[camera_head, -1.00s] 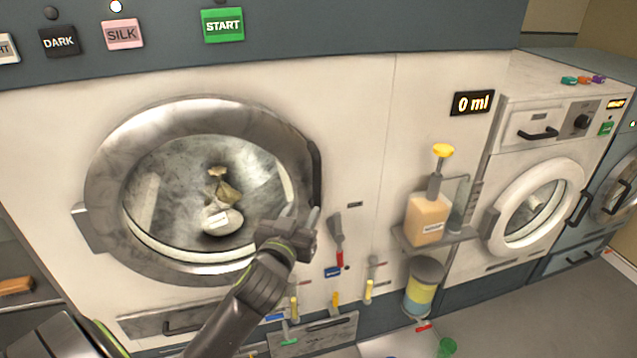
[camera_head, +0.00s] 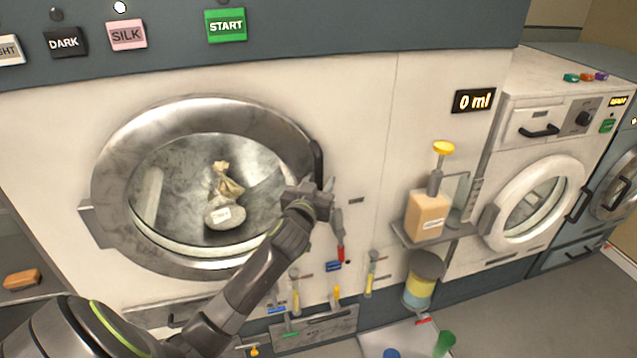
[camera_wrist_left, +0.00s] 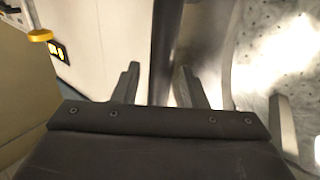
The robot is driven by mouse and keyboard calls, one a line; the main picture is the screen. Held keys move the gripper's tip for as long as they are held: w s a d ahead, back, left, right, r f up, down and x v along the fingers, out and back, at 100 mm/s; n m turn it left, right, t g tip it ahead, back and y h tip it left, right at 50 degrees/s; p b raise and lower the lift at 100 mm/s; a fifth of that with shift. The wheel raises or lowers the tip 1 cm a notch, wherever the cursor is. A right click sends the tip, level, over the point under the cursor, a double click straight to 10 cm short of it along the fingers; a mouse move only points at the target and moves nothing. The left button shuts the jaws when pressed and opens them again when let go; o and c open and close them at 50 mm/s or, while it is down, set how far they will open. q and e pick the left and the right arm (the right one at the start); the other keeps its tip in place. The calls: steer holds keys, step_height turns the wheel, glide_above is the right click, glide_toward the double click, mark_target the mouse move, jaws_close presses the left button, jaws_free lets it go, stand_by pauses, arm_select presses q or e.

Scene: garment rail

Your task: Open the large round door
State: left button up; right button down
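The large round door (camera_head: 124,142), a broad metal ring with a glass window, is closed on the big cream washer. Its dark upright handle (camera_head: 318,158) is on the right side of the ring. My left gripper (camera_head: 320,183) is at the lower part of this handle. In the left wrist view, the handle (camera_wrist_left: 167,48) runs between the two spread fingers of the gripper (camera_wrist_left: 157,85). The left finger stands apart from it; the right finger is close to it, and contact is unclear. My right gripper is out of view.
A tied beige bag (camera_head: 226,190) shows behind the door glass. Right of the door, a pump bottle (camera_head: 427,215) stands on a shelf, with small tools (camera_head: 339,240) hanging nearer. A smaller white washer (camera_head: 540,195) stands further right.

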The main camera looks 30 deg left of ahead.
arm_select(q)
jaws_close()
